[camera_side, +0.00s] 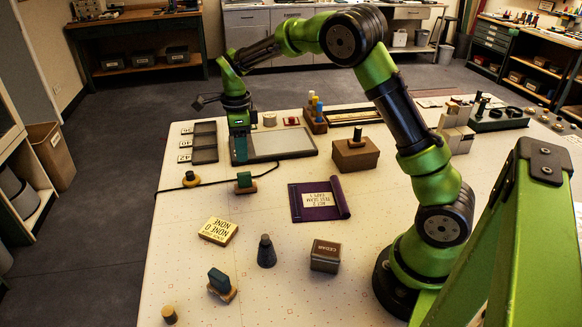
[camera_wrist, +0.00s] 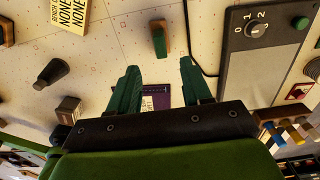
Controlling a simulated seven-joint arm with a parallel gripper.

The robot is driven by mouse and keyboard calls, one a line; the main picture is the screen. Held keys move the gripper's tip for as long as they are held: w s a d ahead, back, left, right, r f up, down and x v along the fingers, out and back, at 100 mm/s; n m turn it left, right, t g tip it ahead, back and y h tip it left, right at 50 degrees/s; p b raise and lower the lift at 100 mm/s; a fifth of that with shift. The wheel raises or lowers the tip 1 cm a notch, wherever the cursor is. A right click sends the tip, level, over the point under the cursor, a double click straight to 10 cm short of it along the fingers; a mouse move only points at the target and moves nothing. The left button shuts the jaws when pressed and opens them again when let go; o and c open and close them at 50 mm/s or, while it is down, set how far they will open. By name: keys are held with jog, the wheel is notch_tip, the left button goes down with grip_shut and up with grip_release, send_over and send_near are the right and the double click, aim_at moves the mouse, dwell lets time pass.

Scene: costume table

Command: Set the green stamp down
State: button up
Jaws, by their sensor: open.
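A green stamp on a tan wooden base (camera_side: 245,182) stands on the white table near the black cable in the side view. It also shows in the wrist view (camera_wrist: 163,40), beyond and between the fingertips, apart from both. My gripper (camera_side: 240,158) is above the table at the near left corner of the grey panel device, behind the stamp in the side view. In the wrist view its two green fingers (camera_wrist: 159,66) are spread apart with nothing held between them. A second dark-green stamp on a wooden base (camera_side: 219,284) is at the table's front left.
The grey panel device (camera_side: 278,144) with a knob lies beside my gripper. A yellow-labelled block (camera_side: 218,231), a dark cone (camera_side: 266,251), a cedar box (camera_side: 325,256) and a purple cloth (camera_side: 318,200) stand nearer the front. The black cable (camera_side: 215,183) crosses the table's left. Bare table lies between them.

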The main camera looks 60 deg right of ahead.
jog(key=s+a+r+n+t+y, duration=0.1)
jog(key=s+a+r+n+t, duration=0.3)
jog(key=s+r+n, duration=0.8)
jog(key=s+a+n+t+y, duration=0.1)
jog(key=s+a+n+t, duration=0.2)
jog(key=s+n, duration=0.8)
jog(key=shift+s+a, duration=0.6)
jog(key=shift+a, duration=0.2)
